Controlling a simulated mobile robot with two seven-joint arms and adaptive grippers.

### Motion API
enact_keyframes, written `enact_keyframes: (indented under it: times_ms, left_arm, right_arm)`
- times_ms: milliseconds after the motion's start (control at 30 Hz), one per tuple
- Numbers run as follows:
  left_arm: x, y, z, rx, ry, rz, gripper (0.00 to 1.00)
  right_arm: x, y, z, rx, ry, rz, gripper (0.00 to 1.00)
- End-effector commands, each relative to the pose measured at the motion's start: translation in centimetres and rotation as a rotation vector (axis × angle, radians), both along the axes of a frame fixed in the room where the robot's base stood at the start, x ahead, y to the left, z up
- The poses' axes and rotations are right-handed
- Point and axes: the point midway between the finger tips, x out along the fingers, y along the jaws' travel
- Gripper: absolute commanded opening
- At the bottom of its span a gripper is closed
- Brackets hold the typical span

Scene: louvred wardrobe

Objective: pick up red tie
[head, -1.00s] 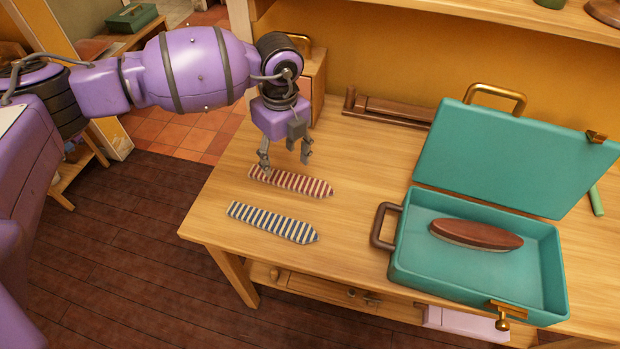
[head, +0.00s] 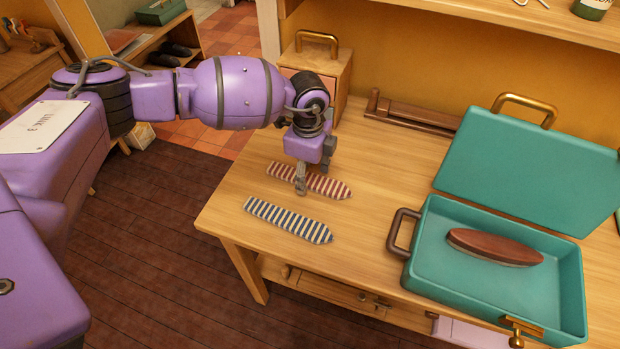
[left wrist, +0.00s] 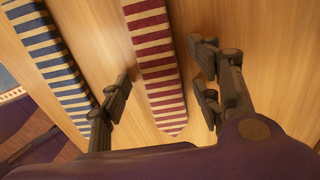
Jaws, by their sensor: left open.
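The red tie (head: 325,185), striped red and cream, lies flat on the wooden table, behind the blue striped tie. In the head view my left gripper (head: 302,180) is low over the red tie and hides part of it. In the left wrist view the red tie (left wrist: 157,65) runs between the two spread fingers of my left gripper (left wrist: 165,95), with its pointed end near the palm. The fingers are apart from the tie on both sides. I cannot tell whether the fingertips touch the table. My right gripper is not in view.
The blue striped tie (head: 288,220) lies nearer the table's front edge, beside the red one; it also shows in the left wrist view (left wrist: 50,55). An open teal case (head: 430,268) holding a brown brush (head: 494,246) stands at right. A small wooden box (head: 336,72) stands behind.

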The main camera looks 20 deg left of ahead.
Motion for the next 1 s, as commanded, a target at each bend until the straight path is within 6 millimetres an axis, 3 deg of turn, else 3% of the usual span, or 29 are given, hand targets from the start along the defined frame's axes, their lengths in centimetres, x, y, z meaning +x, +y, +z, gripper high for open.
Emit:
enact_keyframes:
  times_ms: [267,633,1000]
  left_arm:
    - [0.01,0.01,-0.28,0.000,0.000,0.000,0.57]
    - [-0.01,0.00,-0.27,0.000,0.000,0.000,0.09]
    - [0.04,-0.02,0.38,-0.001,-0.002,-0.001,0.09]
  right_arm:
    - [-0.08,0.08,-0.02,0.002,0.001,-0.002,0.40]
    - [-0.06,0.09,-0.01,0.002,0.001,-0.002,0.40]
    - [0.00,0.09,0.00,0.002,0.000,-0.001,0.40]
